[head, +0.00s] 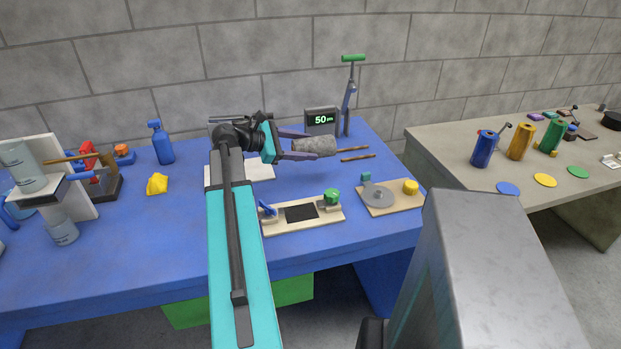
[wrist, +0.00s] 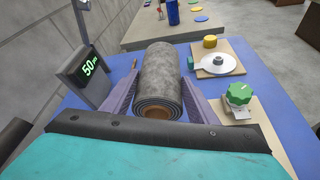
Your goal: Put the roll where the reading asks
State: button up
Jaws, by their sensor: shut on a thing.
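A grey felt roll (head: 318,146) lies sideways between the purple fingers of my gripper (head: 304,145), above the blue table. In the wrist view the roll (wrist: 158,78) shows its spiral end and a brown core, with a finger along each side. My gripper is shut on it. A dark display (head: 322,121) stands at the back of the blue table and reads 50 in green, with small unit letters I cannot make out for sure; it also shows in the wrist view (wrist: 88,72).
On the grey table at right stand blue (head: 484,149), yellow (head: 520,142) and green (head: 551,137) cylinders, with matching discs before them. A green-knobbed board (head: 271,229) and a disc board (head: 408,203) lie near the blue table's front. A green-handled stand (head: 348,100) rises behind.

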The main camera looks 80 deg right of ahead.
jog(key=shift+f+p, duration=0.3)
jog(key=shift+f, duration=2.7)
jog(key=shift+f, duration=1.85)
jog(key=o, duration=1.3)
jog(key=shift+b+v, duration=0.55)
jog(key=shift+v, duration=5.45)
